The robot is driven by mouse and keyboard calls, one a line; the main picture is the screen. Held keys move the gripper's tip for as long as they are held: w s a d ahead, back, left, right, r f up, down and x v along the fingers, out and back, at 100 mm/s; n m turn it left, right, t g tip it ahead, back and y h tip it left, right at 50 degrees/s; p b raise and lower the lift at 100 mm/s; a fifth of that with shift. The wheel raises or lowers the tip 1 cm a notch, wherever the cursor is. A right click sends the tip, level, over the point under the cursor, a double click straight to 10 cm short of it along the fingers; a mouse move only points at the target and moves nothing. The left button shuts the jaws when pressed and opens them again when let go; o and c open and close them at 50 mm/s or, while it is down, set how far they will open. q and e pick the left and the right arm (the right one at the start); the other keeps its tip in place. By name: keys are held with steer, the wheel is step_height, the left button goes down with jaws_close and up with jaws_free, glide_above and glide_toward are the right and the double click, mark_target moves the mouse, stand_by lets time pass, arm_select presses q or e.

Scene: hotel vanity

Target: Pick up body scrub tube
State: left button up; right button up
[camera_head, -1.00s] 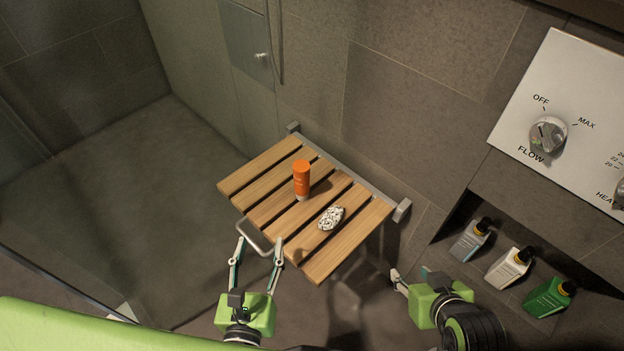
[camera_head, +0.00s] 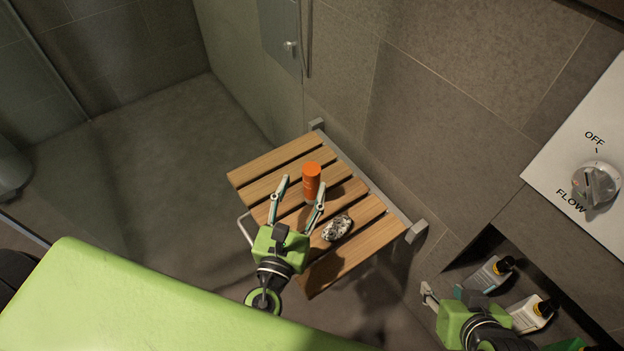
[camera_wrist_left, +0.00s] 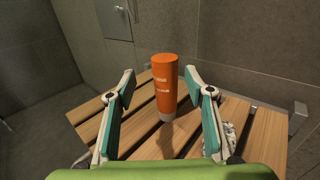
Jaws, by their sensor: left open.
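The body scrub tube (camera_head: 311,181) is an orange cylinder with a pale base, standing upright on the slatted wooden seat (camera_head: 265,162). My left gripper (camera_head: 300,191) is open and low over the seat, its fingertips pointing at the tube from the near side. In the left wrist view the tube (camera_wrist_left: 165,88) stands centred just beyond the gap between the open fingers (camera_wrist_left: 158,86); no contact shows. My right gripper (camera_head: 428,294) is at the lower right, away from the seat, and its finger opening is hard to make out.
A speckled stone-like object (camera_head: 337,228) lies on the seat right of my left gripper. The tiled wall (camera_head: 440,110) rises behind the seat. At the right are a niche with bottles (camera_head: 489,273) and a control panel (camera_head: 597,185). Open floor (camera_head: 170,150) lies to the left.

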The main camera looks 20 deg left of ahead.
mark_target(309, 179)
arm_select(q)
steer(key=shift+w+d+r, duration=0.1)
steer(key=shift+w+d, duration=0.05)
steer(key=shift+w, duration=1.25)
steer(key=shift+w+d+r, duration=0.1)
steer(key=shift+w, duration=1.25)
steer(key=c, duration=1.3)
